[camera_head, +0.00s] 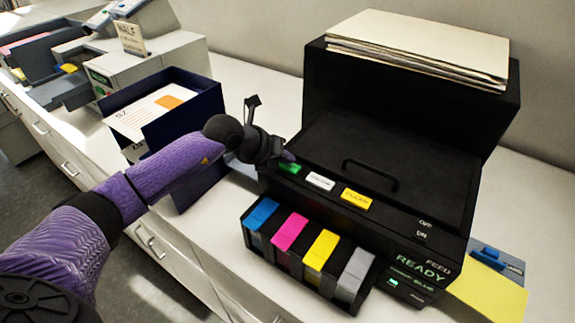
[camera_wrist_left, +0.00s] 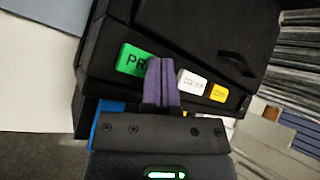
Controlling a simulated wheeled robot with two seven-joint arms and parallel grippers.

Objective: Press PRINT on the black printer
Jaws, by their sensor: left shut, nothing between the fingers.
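The black printer (camera_head: 400,160) stands on the white counter, with a stack of paper on its raised back part. Its green PRINT button (camera_head: 290,168) is at the left of a row with a white and a yellow button. The PRINT button also shows in the left wrist view (camera_wrist_left: 135,60), its right part hidden behind my fingers. My left gripper (camera_head: 285,156) is shut and empty, its purple fingertips (camera_wrist_left: 160,62) over or at the button's edge. I cannot tell whether they touch it. My right gripper is not in view.
Ink cartridges (camera_head: 291,231) in blue, magenta, yellow and grey sit low on the printer's front. The display reads READY (camera_head: 420,267). A dark blue bin (camera_head: 190,131) with a card stands left. Yellow paper (camera_head: 490,295) lies at the right.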

